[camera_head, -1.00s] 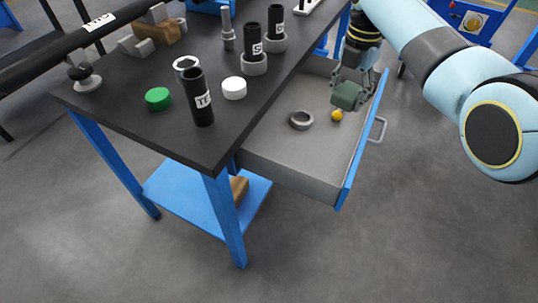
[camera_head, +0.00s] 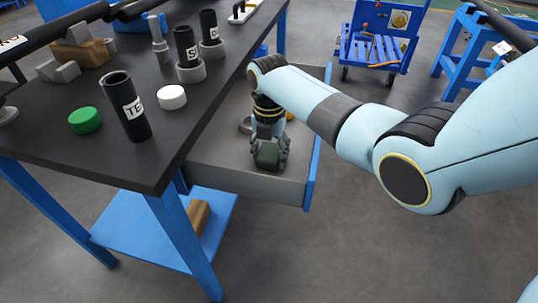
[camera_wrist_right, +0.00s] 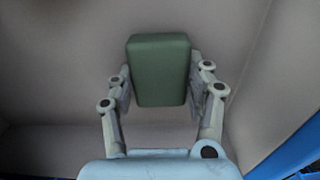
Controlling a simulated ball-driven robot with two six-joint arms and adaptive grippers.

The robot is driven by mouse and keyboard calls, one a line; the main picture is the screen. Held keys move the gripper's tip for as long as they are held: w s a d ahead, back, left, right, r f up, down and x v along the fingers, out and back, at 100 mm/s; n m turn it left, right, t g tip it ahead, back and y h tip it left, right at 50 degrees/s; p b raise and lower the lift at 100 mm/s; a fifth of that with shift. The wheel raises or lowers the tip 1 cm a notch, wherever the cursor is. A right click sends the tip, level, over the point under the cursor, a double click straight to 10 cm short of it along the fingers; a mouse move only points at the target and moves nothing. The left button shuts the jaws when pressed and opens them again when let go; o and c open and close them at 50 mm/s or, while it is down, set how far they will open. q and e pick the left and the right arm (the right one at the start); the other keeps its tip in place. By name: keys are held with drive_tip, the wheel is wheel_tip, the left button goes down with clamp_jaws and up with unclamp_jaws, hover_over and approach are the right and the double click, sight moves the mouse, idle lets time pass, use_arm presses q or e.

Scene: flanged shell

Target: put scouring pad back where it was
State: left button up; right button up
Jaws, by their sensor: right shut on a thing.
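The scouring pad is a dark green block (camera_wrist_right: 160,70) in the right wrist view, pinched between the two fingers of my right gripper (camera_wrist_right: 161,84). In the head view my right gripper (camera_head: 269,150) points down inside the open drawer (camera_head: 243,185), near its front end. The pad is hard to separate from the fingers there. The grey drawer floor shows around the pad in the wrist view; I cannot tell if the pad touches it. My left gripper is not in view.
Behind my gripper in the drawer are a grey ring (camera_head: 245,124) and a yellow ball (camera_head: 289,116), both partly hidden. The black tabletop (camera_head: 190,118) left of the drawer holds a labelled black tube (camera_head: 126,107), a white disc (camera_head: 172,97) and a green disc (camera_head: 85,120).

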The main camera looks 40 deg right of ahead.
sight(269, 152)
drive_tip(key=shift+f, duration=0.15)
drive_tip(key=o, duration=1.1)
wheel_tip(269, 152, up, 12)
drive_tip(key=p, duration=0.3)
drive_tip(key=shift+r, duration=0.2)
